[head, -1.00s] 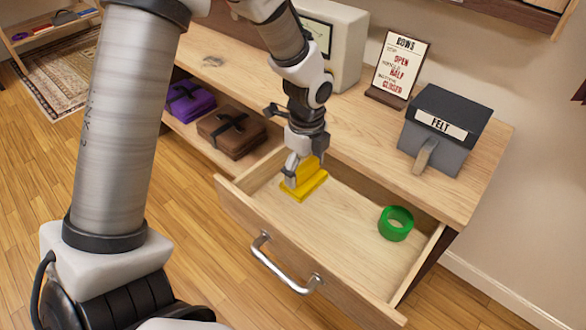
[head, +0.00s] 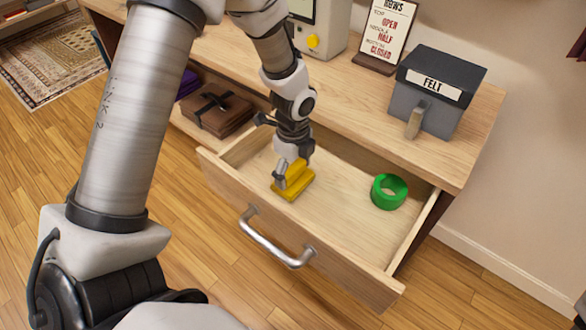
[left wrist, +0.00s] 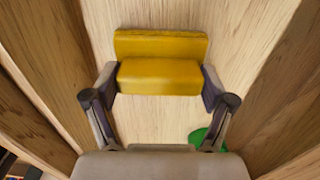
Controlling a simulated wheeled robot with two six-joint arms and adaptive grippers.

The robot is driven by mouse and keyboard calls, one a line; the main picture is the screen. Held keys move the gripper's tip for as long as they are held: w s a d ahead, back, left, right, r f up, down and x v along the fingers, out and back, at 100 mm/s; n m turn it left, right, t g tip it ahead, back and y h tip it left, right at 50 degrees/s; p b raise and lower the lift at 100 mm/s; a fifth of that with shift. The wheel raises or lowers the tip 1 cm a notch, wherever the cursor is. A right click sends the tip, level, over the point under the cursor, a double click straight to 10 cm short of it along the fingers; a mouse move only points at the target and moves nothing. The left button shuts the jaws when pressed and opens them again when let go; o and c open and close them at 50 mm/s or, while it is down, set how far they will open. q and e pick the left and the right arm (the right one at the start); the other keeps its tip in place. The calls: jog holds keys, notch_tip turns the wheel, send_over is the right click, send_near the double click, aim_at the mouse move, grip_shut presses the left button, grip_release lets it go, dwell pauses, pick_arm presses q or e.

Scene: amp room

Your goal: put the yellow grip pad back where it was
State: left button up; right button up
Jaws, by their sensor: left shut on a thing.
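The yellow grip pad (head: 297,184) is in the left part of the open drawer (head: 340,222). It has a flat base and a raised block, which also show in the left wrist view (left wrist: 160,76). My left gripper (head: 292,174) points down into the drawer and is shut on the pad's raised block, with one finger at each end. The pad appears to lie on or just above the drawer floor; I cannot tell which. My right gripper is not in view.
A green ring (head: 388,191) lies in the right part of the drawer. A brown folded bundle (head: 218,112) lies on the shelf at left. The drawer's middle is clear.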

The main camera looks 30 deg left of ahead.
aim_at(293, 167)
pick_arm(q)
jog(key=o, duration=1)
jog(key=shift+f, duration=0.1)
jog(key=shift+c, duration=0.2)
notch_tip(293, 167, up, 12)
jog(key=p, duration=0.3)
jog(key=shift+r, duration=0.2)
